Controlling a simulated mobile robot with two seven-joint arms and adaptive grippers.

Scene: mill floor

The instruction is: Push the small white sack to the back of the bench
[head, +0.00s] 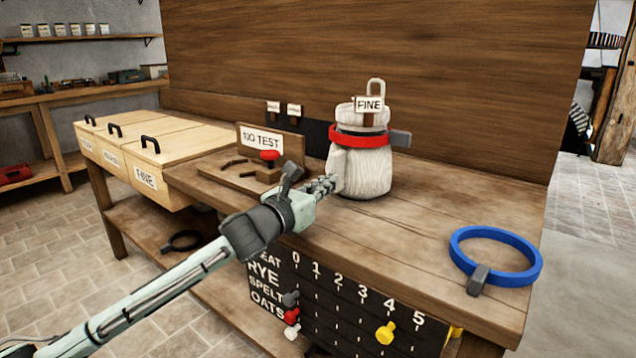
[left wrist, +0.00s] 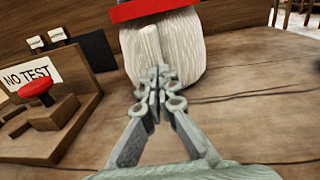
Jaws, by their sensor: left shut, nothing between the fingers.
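The small white sack (head: 361,172) stands upright on the wooden bench (head: 425,220), towards its back edge. It has a red band around its upper part, a "FINE" tag and a loop on top. My left gripper (head: 332,184) is shut and empty, with its fingertips at the sack's front left side. In the left wrist view the fingertips (left wrist: 157,72) overlap the lower front of the sack (left wrist: 185,50). I cannot tell for sure whether they touch it. My right gripper does not show.
A "NO TEST" block with a red knob (head: 269,156) stands left of the sack. A blue ring (head: 456,262) lies at the bench's right end. Wooden bins (head: 150,150) adjoin on the left. A tall wooden panel (head: 440,70) rises behind. The bench between sack and ring is clear.

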